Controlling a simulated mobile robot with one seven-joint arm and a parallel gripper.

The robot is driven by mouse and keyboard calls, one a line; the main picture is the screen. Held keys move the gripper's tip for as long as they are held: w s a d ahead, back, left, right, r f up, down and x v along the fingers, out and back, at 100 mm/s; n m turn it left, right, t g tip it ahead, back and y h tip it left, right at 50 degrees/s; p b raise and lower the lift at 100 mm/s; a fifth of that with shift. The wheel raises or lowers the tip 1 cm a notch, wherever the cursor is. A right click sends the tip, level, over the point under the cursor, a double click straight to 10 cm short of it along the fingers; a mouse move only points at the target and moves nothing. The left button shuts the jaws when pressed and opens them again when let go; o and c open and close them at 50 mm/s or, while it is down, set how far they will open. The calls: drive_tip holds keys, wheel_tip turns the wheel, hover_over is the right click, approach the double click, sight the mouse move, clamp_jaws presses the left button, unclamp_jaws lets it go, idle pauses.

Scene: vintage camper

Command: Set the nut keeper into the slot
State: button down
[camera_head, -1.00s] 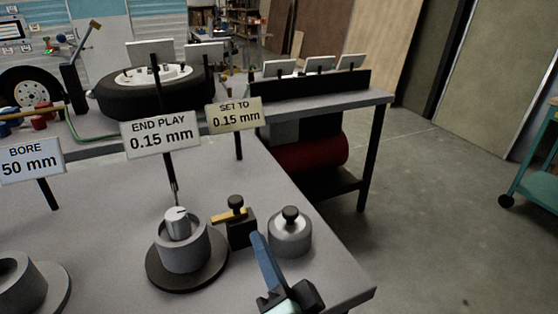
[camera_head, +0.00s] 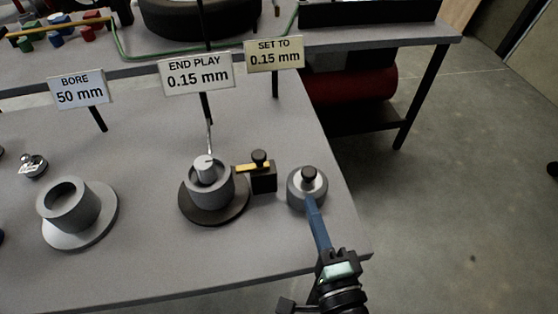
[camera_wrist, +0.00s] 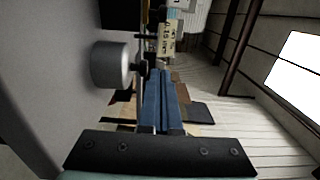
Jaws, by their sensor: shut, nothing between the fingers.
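My gripper (camera_head: 309,201) has blue fingers pressed together with nothing between them. In the head view its tips overlap the front of a grey cylinder with a black knob (camera_head: 294,190); I cannot tell whether they touch. In the wrist view the fingers (camera_wrist: 164,78) are beside that cylinder (camera_wrist: 112,66) and its knob. Left of it stands a black block with a knob and a yellow strip (camera_head: 252,167). Further left, a grey hub with a spindle (camera_head: 222,188) sits on a dark round base (camera_head: 212,217). I cannot identify the nut keeper or its slot for certain.
Signs read BORE 50 mm (camera_head: 80,90), END PLAY 0.15 mm (camera_head: 196,74) and SET TO 0.15 mm (camera_head: 274,55). A hollow grey ring on a round plate (camera_head: 70,205) stands at left. The bench's right edge is close to my gripper.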

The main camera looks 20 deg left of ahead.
sight(253, 160)
drive_tip(key=shift+w+a, duration=0.1)
drive_tip(key=p+x, duration=0.1)
drive_tip(key=x, duration=0.9)
drive_tip(key=shift+w+a+r+p, duration=0.1)
drive_tip(key=shift+p, duration=0.2)
drive_tip(key=shift+s+a+p, duration=0.25)
drive_tip(key=shift+s+a, duration=0.2)
drive_tip(key=shift+a, duration=0.4)
drive_tip(key=shift+s+a+p, duration=0.2)
drive_tip(key=shift+s+a, duration=0.25)
drive_tip(key=shift+a, duration=0.45)
drive_tip(key=s+a, duration=0.2)
drive_tip(key=a, duration=0.1)
drive_tip(key=shift+s+a, duration=0.15)
drive_tip(key=shift+a, duration=0.05)
